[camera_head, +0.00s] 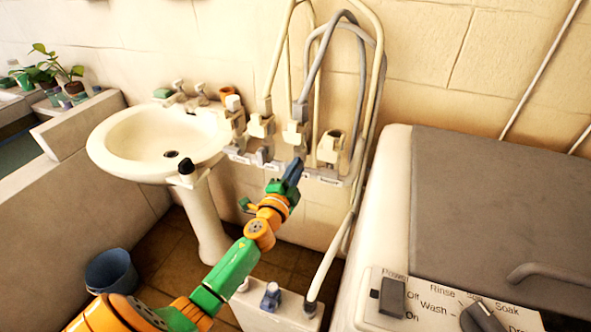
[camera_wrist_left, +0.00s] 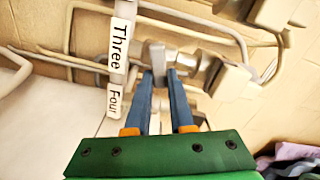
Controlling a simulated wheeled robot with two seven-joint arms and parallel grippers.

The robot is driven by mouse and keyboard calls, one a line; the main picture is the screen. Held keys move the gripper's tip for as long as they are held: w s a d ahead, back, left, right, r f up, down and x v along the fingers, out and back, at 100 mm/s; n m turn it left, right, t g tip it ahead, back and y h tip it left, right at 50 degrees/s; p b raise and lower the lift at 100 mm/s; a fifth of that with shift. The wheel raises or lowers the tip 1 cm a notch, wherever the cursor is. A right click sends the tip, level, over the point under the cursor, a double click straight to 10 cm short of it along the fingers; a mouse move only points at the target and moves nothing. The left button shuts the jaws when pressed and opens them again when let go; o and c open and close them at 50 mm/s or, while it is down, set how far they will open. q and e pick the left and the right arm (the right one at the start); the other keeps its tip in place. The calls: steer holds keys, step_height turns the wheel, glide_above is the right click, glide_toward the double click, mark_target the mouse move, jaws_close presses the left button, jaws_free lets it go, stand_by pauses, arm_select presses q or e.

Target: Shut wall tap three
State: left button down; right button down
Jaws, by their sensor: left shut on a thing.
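Wall tap three (camera_head: 295,133) is the third in a row of pale taps on the wall, with a grey hose rising from it. My left gripper (camera_head: 297,163) reaches up to it from below. In the left wrist view, the two blue fingers of the left gripper (camera_wrist_left: 160,75) are shut on the grey lever of tap three (camera_wrist_left: 157,56). The label "Three" (camera_wrist_left: 120,45) is beside the lever, with the label "Four" (camera_wrist_left: 114,102) below it. The fingers partly hide the lever. My right gripper is not in view.
Neighbouring taps stand close on both sides, including tap four (camera_head: 330,149) at the right. Hoses (camera_head: 377,90) loop above. A white washbasin (camera_head: 115,135) is at left, a washing machine (camera_head: 500,200) at right. A blue bucket (camera_head: 111,272) stands on the floor.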

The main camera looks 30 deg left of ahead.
arm_select(q)
steer(key=shift+f+m, duration=0.15)
steer(key=shift+m, duration=1.75)
steer(key=c, duration=1)
jaws_free()
steer(key=shift+o, duration=1.1)
steer(key=shift+w+a+f, duration=0.1)
steer(key=v, duration=0.7)
steer(key=shift+b, duration=0.3)
